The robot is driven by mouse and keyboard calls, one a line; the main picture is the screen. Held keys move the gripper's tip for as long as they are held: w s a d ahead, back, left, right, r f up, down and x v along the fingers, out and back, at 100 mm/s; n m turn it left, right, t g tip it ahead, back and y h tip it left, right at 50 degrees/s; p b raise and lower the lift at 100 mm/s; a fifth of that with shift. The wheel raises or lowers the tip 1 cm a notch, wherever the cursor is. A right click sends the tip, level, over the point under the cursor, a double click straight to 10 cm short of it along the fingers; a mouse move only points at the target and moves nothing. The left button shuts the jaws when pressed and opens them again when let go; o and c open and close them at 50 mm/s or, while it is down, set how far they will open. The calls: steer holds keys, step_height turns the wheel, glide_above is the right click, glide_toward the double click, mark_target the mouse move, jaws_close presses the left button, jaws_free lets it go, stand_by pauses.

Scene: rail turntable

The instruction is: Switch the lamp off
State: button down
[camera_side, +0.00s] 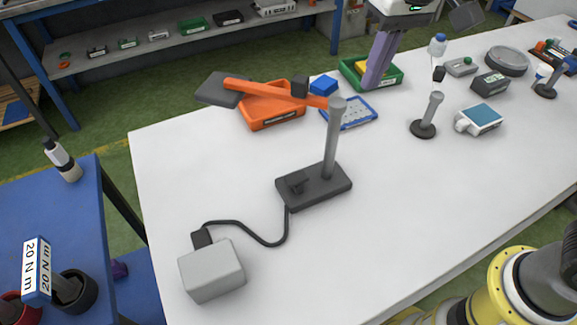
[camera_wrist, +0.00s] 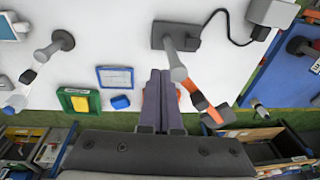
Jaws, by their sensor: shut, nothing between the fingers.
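The lamp has a dark flat base (camera_side: 335,188), a grey upright post (camera_side: 331,140), an orange arm (camera_side: 245,87) and a dark head (camera_side: 220,90) out to the left. A small dark switch (camera_side: 297,184) sits on the base; its position is too small to tell. I cannot see whether the lamp is lit. The base (camera_wrist: 162,36) and orange arm (camera_wrist: 192,88) also show in the wrist view. My gripper (camera_side: 373,84) points down beyond the lamp, apart from it, in front of the green tray. Its fingers (camera_wrist: 159,73) are together and empty.
A cable (camera_side: 262,240) runs from the base to a grey box (camera_side: 212,270). An orange bin (camera_side: 275,121), a blue block (camera_side: 323,85), a blue tray (camera_side: 350,124) and a green tray (camera_side: 394,80) stand behind the lamp.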

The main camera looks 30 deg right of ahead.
steer(key=g, duration=0.1)
glide_above(288, 180)
step_height(288, 180, down, 4)
steer(key=f, duration=0.1)
steer(key=shift+d+r+h, duration=0.2)
steer(key=shift+r+h, duration=0.05)
steer(key=shift+h, duration=0.15)
steer(key=shift+f, duration=0.1)
step_height(288, 180, down, 14)
steer(key=shift+a+r, duration=0.1)
steer(key=shift+a, duration=0.05)
